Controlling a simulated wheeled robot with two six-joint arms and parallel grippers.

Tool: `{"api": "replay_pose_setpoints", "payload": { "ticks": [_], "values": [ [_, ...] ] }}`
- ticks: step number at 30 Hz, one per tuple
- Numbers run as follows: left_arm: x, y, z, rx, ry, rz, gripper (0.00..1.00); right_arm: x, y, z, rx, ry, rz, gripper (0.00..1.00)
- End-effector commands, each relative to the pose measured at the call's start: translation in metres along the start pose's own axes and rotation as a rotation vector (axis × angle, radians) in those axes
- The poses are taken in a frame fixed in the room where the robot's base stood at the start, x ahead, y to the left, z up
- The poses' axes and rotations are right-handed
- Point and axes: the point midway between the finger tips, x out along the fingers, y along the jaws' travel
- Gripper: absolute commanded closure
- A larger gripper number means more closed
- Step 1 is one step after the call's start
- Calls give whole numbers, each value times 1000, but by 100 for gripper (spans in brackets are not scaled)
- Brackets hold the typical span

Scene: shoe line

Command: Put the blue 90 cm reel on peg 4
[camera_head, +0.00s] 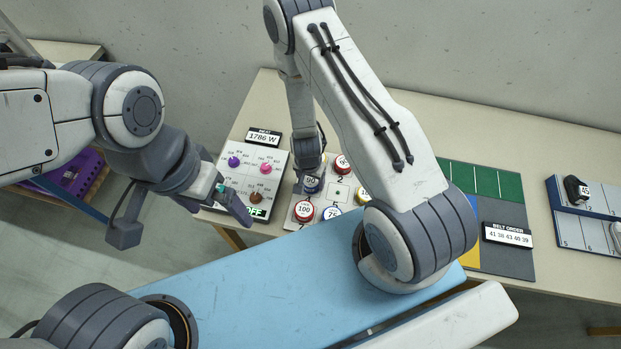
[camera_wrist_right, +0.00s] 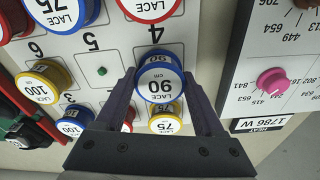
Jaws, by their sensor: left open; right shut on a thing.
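My right gripper (camera_wrist_right: 160,105) is shut on the blue-rimmed reel marked 90 (camera_wrist_right: 160,85). The reel is over the place labelled 4 on the white reel board (camera_wrist_right: 115,52); I cannot tell whether it is seated on a peg, which it would hide. In the head view the right gripper (camera_head: 311,172) points down at the board's left back part, with the blue reel (camera_head: 312,185) below it. My left gripper (camera_head: 232,203) is open and empty at the front of the dial board, left of the reel board.
Other reels stand on the reel board, including a red 100 (camera_head: 304,211) and a blue 75 (camera_head: 331,214) in front. The place labelled 5 has a bare green peg (camera_wrist_right: 102,71). The dial board (camera_head: 265,164) is close on the left. A blue belt surface (camera_head: 270,275) lies in front.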

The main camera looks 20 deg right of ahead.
Motion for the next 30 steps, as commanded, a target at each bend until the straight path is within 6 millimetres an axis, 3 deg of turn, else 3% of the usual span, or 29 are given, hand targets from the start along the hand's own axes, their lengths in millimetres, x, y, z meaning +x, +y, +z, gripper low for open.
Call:
{"api": "replay_pose_setpoints", "payload": {
  "ticks": [16,17,19,30],
  "values": [
    [12,-1,1,-2,0,0,0,12,0,1,-1,0,0,85],
    [12,-1,1,-2,0,0,0,11,0,1,-1,0,0,26],
    [10,-1,1,-2,0,0,0,10,0,1,-1,0,0,0],
    [3,0,0,-1,0,0,0,2,0,0,-1,0,0,0]
  ]
}}
